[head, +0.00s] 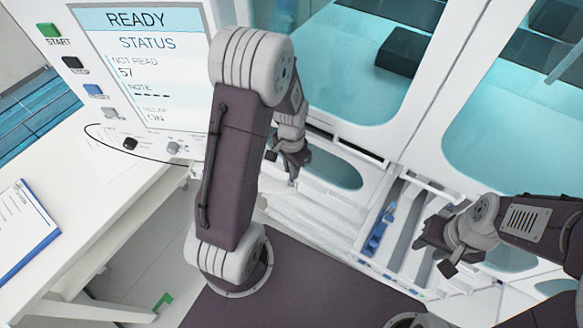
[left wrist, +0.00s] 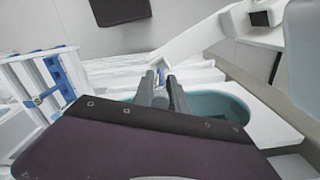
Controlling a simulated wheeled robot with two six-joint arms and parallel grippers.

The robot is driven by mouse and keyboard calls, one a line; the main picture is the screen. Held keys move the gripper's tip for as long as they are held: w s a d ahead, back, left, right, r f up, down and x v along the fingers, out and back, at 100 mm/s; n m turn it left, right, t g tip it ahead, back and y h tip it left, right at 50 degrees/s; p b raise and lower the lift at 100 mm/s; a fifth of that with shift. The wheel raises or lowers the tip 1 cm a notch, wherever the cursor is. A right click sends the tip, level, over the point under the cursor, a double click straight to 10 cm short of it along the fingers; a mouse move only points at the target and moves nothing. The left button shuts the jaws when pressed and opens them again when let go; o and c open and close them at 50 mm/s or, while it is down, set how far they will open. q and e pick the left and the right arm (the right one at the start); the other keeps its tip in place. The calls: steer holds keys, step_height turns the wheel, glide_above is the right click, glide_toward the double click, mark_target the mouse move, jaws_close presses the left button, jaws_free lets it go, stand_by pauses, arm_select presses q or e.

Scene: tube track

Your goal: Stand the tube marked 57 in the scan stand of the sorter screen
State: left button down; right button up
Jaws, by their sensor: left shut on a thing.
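My left gripper (head: 288,166) is at the middle of the head view, over the white machine front. In the left wrist view its fingers (left wrist: 163,92) are shut on a small, thin thing with a bluish tip (left wrist: 161,75), likely a tube; no number can be read on it. The sorter screen (head: 140,75) reads READY, STATUS, NOT READ 57, NOTE with dashes, RECAP ON. I cannot make out the scan stand; my left arm covers part of the area beside the screen. My right gripper (head: 439,255) is open and empty before the lanes at right.
A blue holder (head: 381,228) sits in a white lane; blue parts also show in the left wrist view (left wrist: 61,78). Coloured buttons, such as the green START (head: 49,31), line the screen's left side. A clipboard (head: 24,228) lies on the white table (head: 95,195) at left.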

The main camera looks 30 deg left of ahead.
arm_select(q)
steer(key=shift+f, duration=0.4)
steer(key=shift+f+b, duration=0.35)
steer(key=shift+b, duration=0.1)
steer(key=shift+f, duration=0.2)
stand_by(0.4)
steer(key=shift+f+b, duration=0.45)
steer(key=shift+f, duration=0.05)
steer(key=c, duration=1.3)
jaws_free()
steer(key=shift+o, duration=0.2)
